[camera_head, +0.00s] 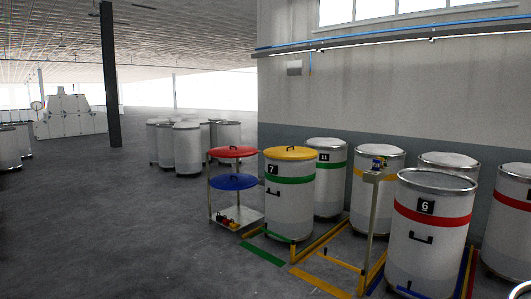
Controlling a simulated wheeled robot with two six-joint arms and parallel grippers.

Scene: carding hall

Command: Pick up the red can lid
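The red can lid (232,152) lies flat, with a dark handle on top, on the upper level of a small rack (250,215). It is left of can 7 (290,205) and appears close to that can's top. A blue lid (233,182) lies on the level below it.
A yellow lid (291,153) covers can 7. Can 6 (428,235), with a red band, stands at the front right. A post (371,220) and yellow floor rails (335,262) stand between them. The floor (150,235) left of the rack is clear.

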